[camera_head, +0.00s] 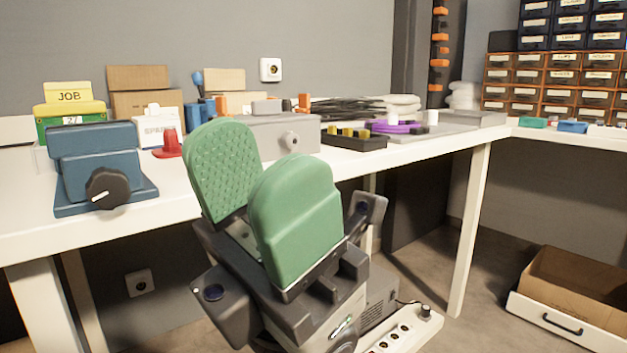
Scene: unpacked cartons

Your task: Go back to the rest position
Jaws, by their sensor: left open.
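My left gripper (256,158) is large in the middle of the view, with two green padded fingers pointing up. The fingers stand apart, and no object shows between them. The gripper is in front of the white table (195,207) and hides part of its front edge. My right gripper is not in view.
A blue device with a black knob (107,188) stands at the table's left front. Behind my gripper are a grey box (290,135), a red cone-shaped piece (168,146) and a black tray (355,141). A cardboard box in a white drawer (575,290) sits low at right.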

